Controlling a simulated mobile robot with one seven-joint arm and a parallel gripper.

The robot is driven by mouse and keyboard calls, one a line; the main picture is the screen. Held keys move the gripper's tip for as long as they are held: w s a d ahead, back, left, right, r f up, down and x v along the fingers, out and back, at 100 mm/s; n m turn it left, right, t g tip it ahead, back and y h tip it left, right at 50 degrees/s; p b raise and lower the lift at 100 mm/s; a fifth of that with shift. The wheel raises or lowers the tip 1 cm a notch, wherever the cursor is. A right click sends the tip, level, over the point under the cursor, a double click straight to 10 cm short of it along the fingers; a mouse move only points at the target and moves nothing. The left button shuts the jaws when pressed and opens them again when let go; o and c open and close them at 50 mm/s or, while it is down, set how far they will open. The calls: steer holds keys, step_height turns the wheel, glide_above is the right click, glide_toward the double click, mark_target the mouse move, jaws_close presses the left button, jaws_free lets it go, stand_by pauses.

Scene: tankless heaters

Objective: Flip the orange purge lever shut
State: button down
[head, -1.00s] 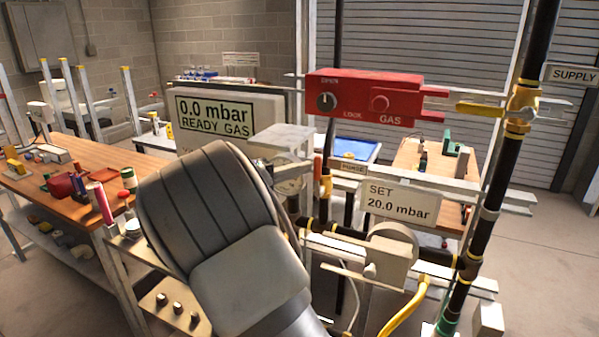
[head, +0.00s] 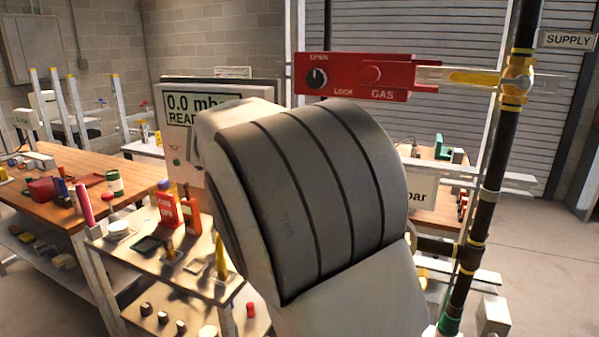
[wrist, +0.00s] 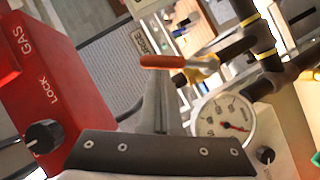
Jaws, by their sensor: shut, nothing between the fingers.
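The orange purge lever (wrist: 163,61) shows in the wrist view, above the middle, lying roughly level across the picture. Its right end joins a yellow valve body (wrist: 201,66) on dark pipework. My gripper (wrist: 157,82) points up toward the lever, with its shut fingers just below it in the picture. I cannot tell whether the fingertips touch the lever. In the head view my arm hides the lever, its valve and the gripper.
A red GAS box (head: 352,75) with a black knob stands close on the left in the wrist view (wrist: 38,95). A round gauge (wrist: 224,118) is right of the fingers. A yellow supply handle (head: 474,77) and black pipe (head: 492,150) stand right of my arm.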

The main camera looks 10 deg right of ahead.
steer(key=s+d+f+m+t+y+b, duration=0.2)
steer(key=s+d+f+m+y+b, duration=0.1)
steer(key=b, duration=1.3)
steer(key=shift+s+d+f+m+y, duration=0.25)
steer(key=shift+d+f+m+y, duration=0.65)
steer(key=shift+m, duration=0.3)
steer(key=shift+d+f, duration=0.1)
steer(key=shift+d, duration=0.1)
